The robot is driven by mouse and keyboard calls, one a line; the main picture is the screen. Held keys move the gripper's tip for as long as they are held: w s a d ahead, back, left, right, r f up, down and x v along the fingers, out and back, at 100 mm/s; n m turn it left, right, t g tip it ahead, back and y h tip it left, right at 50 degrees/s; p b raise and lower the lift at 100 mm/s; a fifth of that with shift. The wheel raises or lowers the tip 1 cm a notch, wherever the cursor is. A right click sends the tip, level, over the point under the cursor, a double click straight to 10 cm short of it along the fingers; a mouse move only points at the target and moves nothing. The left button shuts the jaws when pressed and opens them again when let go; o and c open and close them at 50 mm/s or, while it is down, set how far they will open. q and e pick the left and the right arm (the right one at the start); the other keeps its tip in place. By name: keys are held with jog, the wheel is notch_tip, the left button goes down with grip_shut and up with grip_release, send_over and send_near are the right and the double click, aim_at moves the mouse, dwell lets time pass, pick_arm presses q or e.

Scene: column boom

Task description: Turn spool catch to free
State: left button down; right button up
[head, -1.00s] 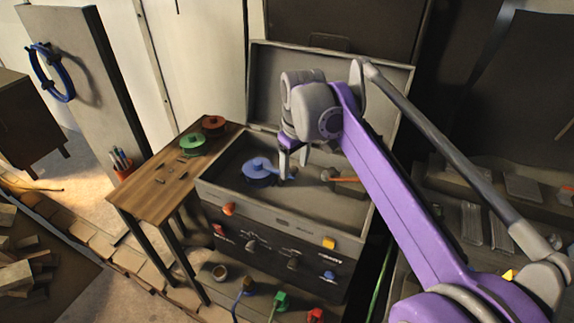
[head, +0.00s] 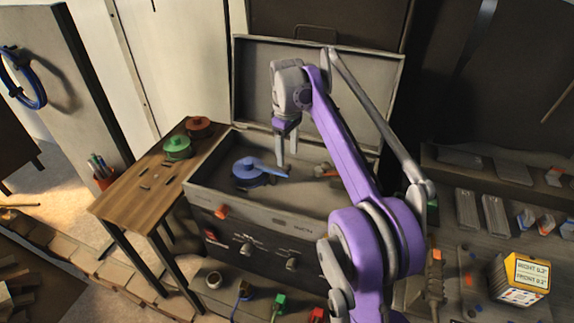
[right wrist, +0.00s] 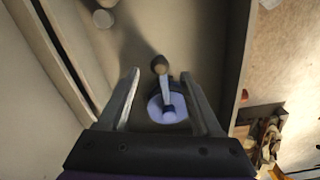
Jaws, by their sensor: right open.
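A blue spool (head: 250,172) lies in the open tray at the top of the grey chest (head: 262,212). A blue lever arm, which looks like the catch (head: 273,170), runs from its top toward the right. My right gripper (head: 287,163) points down over the lever's outer end, open. In the right wrist view, the open fingers (right wrist: 160,74) straddle the line of the lever (right wrist: 166,92), with the blue spool (right wrist: 156,111) nearer the palm. The lever ends in a brownish knob (right wrist: 159,64) between the fingertips. I cannot tell contact or height. My left gripper is not in view.
A wooden side table (head: 137,196) with a green spool (head: 178,148) and a red spool (head: 199,126) stands left of the chest. The raised lid (head: 330,88) stands behind. A shelf at right holds a yellow-and-white box (head: 519,279).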

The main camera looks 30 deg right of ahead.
aim_at(287, 164)
jog(key=shift+f, duration=2.15)
jog(key=shift+c, duration=0.3)
grip_shut()
